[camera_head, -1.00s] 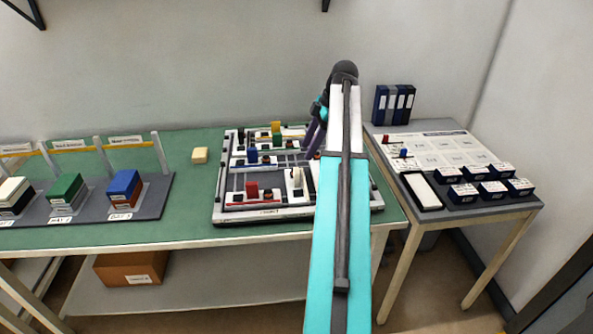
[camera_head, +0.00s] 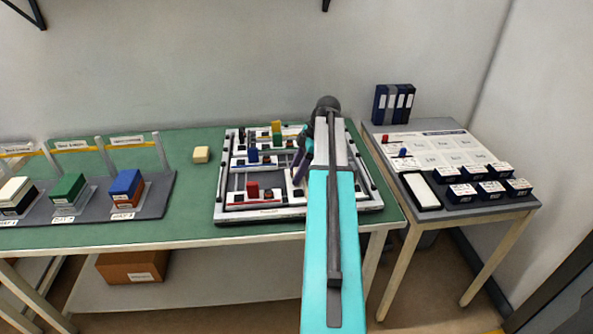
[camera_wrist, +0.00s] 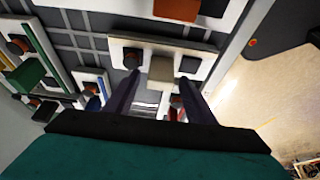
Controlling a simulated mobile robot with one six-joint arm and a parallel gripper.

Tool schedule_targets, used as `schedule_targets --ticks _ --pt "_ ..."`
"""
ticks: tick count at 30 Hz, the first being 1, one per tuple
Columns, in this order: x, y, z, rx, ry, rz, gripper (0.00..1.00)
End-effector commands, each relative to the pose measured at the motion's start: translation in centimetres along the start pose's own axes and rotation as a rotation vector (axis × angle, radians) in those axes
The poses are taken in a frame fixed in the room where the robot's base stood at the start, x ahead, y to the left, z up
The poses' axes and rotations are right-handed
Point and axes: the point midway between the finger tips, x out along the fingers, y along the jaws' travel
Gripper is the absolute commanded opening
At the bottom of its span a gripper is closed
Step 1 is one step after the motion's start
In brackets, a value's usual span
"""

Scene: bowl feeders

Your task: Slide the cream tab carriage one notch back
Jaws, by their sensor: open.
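The cream tab (camera_wrist: 160,68) stands on a white carriage plate (camera_wrist: 118,45) between two dark blocks in the wrist view. My gripper (camera_wrist: 161,82) is open, its two dark fingers apart. In that view the tab appears between and just beyond the fingertips; I cannot tell whether they touch it. In the head view my gripper (camera_head: 298,163) hangs over the right part of the slotted board (camera_head: 229,180). There my arm and fingers hide most of the cream tab carriage.
Red (camera_head: 252,190), blue (camera_head: 253,155) and green (camera_head: 277,138) tabs stand on other carriages of the board. A side table (camera_head: 452,217) with dark boxes stands at the right.

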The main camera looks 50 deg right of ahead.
Motion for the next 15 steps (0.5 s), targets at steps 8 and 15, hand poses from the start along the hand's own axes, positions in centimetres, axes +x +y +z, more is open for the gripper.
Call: schedule_targets --ticks 8,15 --pt "0.28 -0.01 -0.01 0.000 0.000 0.000 0.50" --pt "0.22 -0.02 0.05 0.001 0.000 0.000 0.25"
